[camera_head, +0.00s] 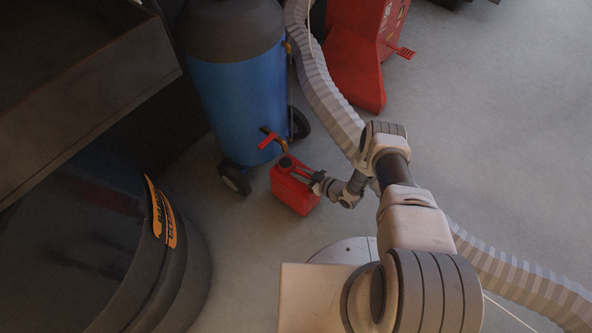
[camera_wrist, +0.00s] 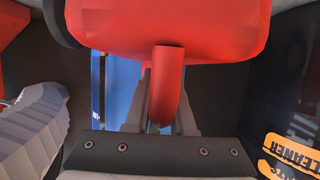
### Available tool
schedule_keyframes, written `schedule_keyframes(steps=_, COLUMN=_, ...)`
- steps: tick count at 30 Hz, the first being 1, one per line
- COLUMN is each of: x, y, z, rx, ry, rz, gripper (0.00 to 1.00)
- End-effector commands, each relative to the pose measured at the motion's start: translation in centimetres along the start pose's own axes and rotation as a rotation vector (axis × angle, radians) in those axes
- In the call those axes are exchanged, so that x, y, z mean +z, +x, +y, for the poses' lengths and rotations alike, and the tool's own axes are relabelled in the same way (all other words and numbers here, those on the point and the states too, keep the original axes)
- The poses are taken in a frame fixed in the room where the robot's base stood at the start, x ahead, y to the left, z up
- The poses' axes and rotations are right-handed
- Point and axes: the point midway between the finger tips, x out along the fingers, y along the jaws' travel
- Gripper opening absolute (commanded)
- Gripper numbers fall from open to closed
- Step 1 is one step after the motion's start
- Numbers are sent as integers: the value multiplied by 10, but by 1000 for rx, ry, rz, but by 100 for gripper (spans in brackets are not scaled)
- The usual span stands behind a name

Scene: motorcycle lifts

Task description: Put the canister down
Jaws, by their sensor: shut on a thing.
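The red canister (camera_head: 293,190) is at the end of my arm in the head view, close in front of the blue tank. My gripper (camera_head: 316,180) is shut on the canister's handle. In the wrist view, the red canister (camera_wrist: 170,30) fills the top of the picture, and its handle (camera_wrist: 167,85) runs down between the two fingers of my gripper (camera_wrist: 162,110). The canister looks roughly upright. I cannot tell whether its base touches the floor.
The blue tank (camera_head: 238,100) on wheels has a red valve handle (camera_head: 267,138) just above the canister. A dark drum (camera_head: 185,262) stands at lower left. A ribbed pale hose (camera_head: 330,90) runs behind my arm. A red machine (camera_head: 357,60) stands at the back.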

Motion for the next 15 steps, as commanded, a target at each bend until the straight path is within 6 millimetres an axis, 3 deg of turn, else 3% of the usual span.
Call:
schedule_keyframes(steps=14, x=7, y=-1, z=-1, rx=0, ry=-1, rz=3, gripper=0)
schedule_keyframes(steps=15, x=8, y=-1, z=-1, rx=0, ry=-1, rz=1, gripper=28)
